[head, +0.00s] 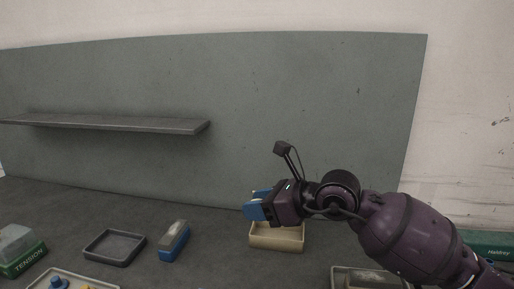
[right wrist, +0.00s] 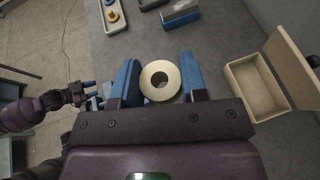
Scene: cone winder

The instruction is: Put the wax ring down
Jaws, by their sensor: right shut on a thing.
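The wax ring (right wrist: 160,80) is a pale cream ring with a round hole, held between the blue fingers of my right gripper (right wrist: 160,88) in the right wrist view. In the head view my right gripper (head: 257,206) is above the bench, over or just behind the cream tray (head: 277,243); the ring cannot be made out there. In the right wrist view this tray (right wrist: 232,88) is to the right of the gripper. My left gripper (right wrist: 90,94) shows small at the left of the right wrist view, and its opening is unclear.
A grey tray (head: 89,257) and a blue-and-grey block (head: 174,242) are on the bench left of the cream tray. A tray with yellow and blue parts (head: 100,284), a green TENSION box (head: 30,262) and a shelf (head: 105,124) are farther left. Another tray (head: 342,270) is at front right.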

